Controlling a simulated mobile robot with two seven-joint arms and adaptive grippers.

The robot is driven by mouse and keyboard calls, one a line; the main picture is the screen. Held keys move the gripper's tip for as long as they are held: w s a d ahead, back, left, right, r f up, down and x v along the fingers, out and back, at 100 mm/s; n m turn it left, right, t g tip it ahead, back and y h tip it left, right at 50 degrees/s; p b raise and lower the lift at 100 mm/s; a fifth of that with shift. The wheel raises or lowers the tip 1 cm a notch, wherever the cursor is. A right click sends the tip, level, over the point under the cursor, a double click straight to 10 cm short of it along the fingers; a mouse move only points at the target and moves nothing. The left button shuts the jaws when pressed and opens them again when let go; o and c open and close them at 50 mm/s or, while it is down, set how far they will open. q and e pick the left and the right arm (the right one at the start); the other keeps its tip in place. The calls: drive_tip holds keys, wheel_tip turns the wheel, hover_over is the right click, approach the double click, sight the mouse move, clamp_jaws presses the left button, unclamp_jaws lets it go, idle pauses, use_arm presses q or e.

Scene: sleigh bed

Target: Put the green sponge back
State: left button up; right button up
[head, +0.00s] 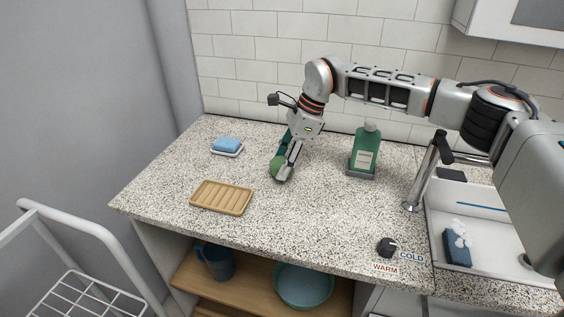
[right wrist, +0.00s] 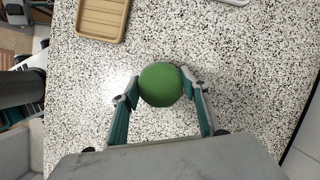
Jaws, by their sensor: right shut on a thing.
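The green sponge (right wrist: 161,85) is round and ball-like. My right gripper (right wrist: 160,88) is shut on it, one finger on each side. In the head view the sponge (head: 277,166) shows at the tips of my right gripper (head: 284,172), partly hidden by a finger, at or just above the counter. I cannot tell whether it touches the counter. An empty tan ridged tray (head: 221,197) lies to the left and nearer; it also shows at the top of the right wrist view (right wrist: 101,17). My left gripper is not in view.
A blue sponge (head: 227,144) sits on a white dish (head: 229,153) at the back left. A green bottle (head: 365,148) stands right of the gripper. At the right are a faucet (head: 412,203) and a sink holding a dark blue block (head: 457,248).

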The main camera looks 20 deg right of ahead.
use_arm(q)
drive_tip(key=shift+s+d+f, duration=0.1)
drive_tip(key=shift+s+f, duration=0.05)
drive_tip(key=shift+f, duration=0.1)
use_arm(e)
drive_tip(key=shift+f, duration=0.6)
drive_tip(key=o, duration=1.1)
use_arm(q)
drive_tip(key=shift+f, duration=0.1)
use_arm(e)
drive_tip(key=shift+o, duration=0.2)
